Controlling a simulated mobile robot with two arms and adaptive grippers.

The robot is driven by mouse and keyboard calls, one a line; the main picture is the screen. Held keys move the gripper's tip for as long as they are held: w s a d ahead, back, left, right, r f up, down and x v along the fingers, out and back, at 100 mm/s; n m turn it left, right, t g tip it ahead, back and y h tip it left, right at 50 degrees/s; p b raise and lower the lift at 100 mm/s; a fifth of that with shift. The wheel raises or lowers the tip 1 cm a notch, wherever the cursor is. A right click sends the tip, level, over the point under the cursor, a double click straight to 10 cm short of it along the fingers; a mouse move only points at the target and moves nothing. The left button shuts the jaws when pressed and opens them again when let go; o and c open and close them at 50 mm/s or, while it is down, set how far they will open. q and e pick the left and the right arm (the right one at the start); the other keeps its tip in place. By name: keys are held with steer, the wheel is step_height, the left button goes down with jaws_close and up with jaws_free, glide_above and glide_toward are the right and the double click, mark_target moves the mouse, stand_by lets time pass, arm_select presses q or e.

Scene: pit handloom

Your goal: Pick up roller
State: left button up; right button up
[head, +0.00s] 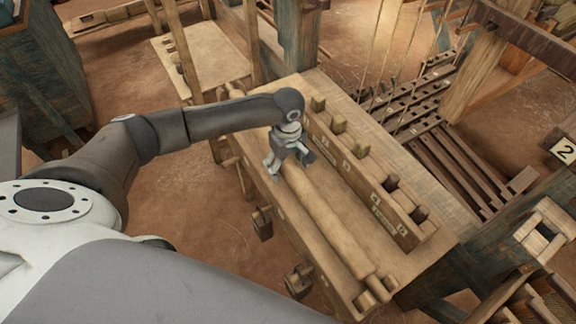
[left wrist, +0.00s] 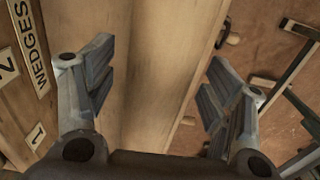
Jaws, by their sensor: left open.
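The roller (head: 328,222) is a long, pale wooden cylinder lying along the wooden bench, in front of a notched rack. In the left wrist view the roller (left wrist: 168,62) runs up the picture between my fingers. My left gripper (head: 287,164) is over the roller's far end in the head view, pointing down. In the left wrist view my left gripper (left wrist: 157,88) is open, with a finger at each side of the roller and gaps between. The gripper hides the roller's far end in the head view. My right gripper is not in view.
The notched rack (head: 352,172) with several pegs and number labels stands along the bench behind the roller. A "WEDGES" label (left wrist: 33,55) shows in the left wrist view. Blue-green loom posts (head: 297,35) and treadle slats (head: 440,150) lie beyond. Brackets (head: 298,280) hang at the bench's front.

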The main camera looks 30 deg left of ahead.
arm_select(q)
jaws_close()
stand_by(0.5)
steer(key=shift+w+r, duration=0.1)
steer(key=shift+w, duration=0.05)
